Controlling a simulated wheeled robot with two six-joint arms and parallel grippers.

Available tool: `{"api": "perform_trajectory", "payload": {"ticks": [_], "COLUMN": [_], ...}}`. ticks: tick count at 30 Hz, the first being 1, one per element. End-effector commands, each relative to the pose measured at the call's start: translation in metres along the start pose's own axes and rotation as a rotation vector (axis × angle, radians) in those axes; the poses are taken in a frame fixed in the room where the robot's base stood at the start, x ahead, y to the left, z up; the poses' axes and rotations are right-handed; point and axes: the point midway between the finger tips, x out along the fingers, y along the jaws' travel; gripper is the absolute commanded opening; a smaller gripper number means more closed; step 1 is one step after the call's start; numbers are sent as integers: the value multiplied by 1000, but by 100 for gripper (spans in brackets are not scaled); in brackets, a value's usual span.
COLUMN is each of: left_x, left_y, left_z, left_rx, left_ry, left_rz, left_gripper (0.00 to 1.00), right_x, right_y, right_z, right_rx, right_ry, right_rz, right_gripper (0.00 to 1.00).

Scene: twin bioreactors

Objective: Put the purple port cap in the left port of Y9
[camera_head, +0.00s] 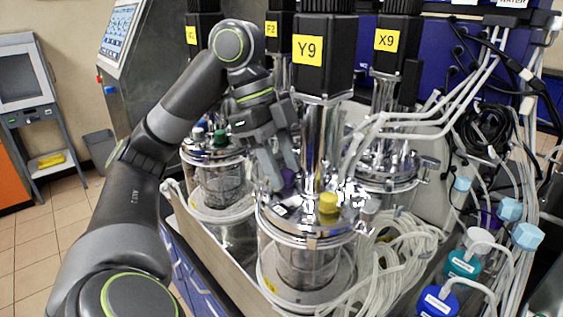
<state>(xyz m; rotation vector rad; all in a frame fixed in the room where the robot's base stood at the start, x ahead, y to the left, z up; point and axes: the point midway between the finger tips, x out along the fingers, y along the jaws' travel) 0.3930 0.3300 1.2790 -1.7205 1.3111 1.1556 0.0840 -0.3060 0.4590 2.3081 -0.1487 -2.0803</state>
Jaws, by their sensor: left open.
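The Y9 bioreactor (305,255) stands in the front middle, a glass vessel with a metal lid under a black motor head with a yellow Y9 label (307,49). The purple port cap (288,177) is at the left part of the Y9 lid, beside the fingertips and partly hidden by them. I cannot tell how deep it sits in the port. My left gripper (281,178) points down at the lid from above, its fingers open and close to the cap. A yellow cap (328,203) sits at the front of the same lid. My right gripper is out of view.
The X9 reactor (386,165) stands behind right, and another reactor with a green cap (221,138) behind left. Coiled clear tubing (400,245) fills the space right of Y9. Blue and teal capped bottles (438,302) stand at lower right. The floor at left is open.

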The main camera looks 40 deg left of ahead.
Motion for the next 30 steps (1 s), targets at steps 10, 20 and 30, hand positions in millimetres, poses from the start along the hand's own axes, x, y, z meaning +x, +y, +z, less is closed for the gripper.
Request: {"api": "perform_trajectory", "payload": {"ticks": [10,20,30], "left_x": [-32,-95,-123], "left_y": [-1,0,0], "left_z": [-3,-4,-2], "left_rx": [-1,-4,-1], "left_ry": [1,0,1], "left_rz": [-4,0,0], "left_gripper": [43,43,43], "right_x": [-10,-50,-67], "right_y": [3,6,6], "right_z": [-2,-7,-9], "right_rx": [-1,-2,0], "right_ry": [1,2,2], "right_rz": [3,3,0], "right_gripper": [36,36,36]}}
